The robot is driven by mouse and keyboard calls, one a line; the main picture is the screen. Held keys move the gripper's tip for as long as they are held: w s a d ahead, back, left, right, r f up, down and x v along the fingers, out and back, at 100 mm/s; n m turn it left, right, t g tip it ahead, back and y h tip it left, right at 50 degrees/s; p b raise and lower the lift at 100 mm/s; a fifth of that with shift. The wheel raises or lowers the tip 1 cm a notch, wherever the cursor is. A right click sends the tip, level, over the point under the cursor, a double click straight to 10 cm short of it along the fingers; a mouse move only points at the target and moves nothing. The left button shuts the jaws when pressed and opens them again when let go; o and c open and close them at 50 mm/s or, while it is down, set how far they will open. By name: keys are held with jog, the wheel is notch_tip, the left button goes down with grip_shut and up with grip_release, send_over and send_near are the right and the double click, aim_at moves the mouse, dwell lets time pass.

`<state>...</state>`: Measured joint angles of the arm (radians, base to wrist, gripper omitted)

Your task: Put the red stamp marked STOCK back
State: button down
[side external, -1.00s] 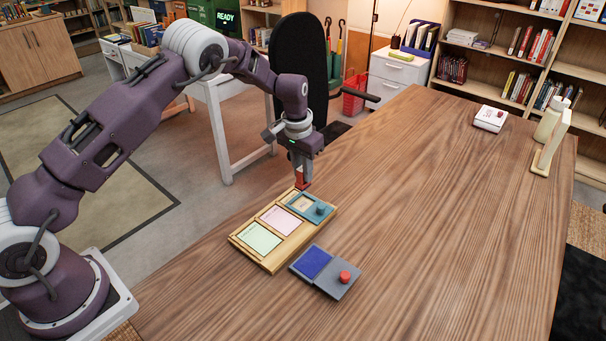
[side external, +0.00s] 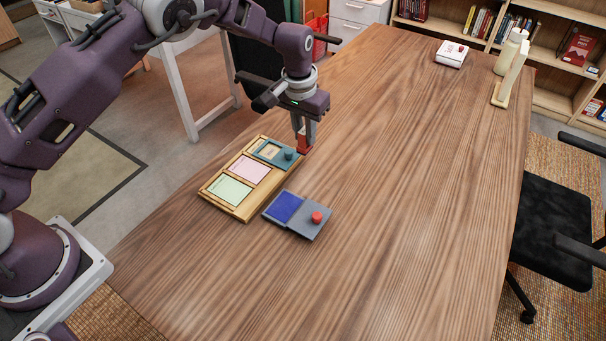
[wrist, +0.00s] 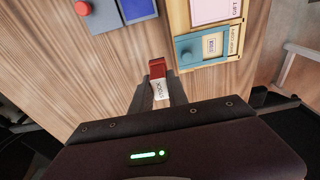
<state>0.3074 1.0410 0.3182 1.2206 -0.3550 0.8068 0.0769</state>
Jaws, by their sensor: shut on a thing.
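My gripper (side external: 305,140) is shut on the red stamp (side external: 304,143). In the wrist view the red stamp (wrist: 157,68) sits between the fingertips, with a white label reading STOCK. The gripper is above the wooden table, just right of the far end of a light wooden tray (side external: 238,213). The tray holds a green card (side external: 230,190), a pink card (side external: 250,169) and a teal frame with a knob (side external: 275,153). The stamp appears clear of the tray and raised above the table; its underside is hidden.
A blue ink pad (side external: 285,207) with a grey, red-knobbed part (side external: 303,226) lies right of the tray. A small white block with a red top piece (side external: 451,54) is at the table's far end, near a cream bottle-like object (side external: 508,55). The table between is clear.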

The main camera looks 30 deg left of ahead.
jog(key=f, duration=0.6)
jog(key=d+f, duration=0.1)
jog(key=f, duration=0.2)
jog(key=shift+s+f, duration=0.1)
jog(key=shift+f, duration=0.3)
jog(key=shift+f, duration=0.1)
jog(key=c, duration=1.3)
grip_release()
jog(key=r, duration=0.4)
jog(key=s+r, duration=0.1)
jog(key=r, duration=0.7)
jog(key=shift+s+r, duration=0.1)
jog(key=shift+s, duration=0.15)
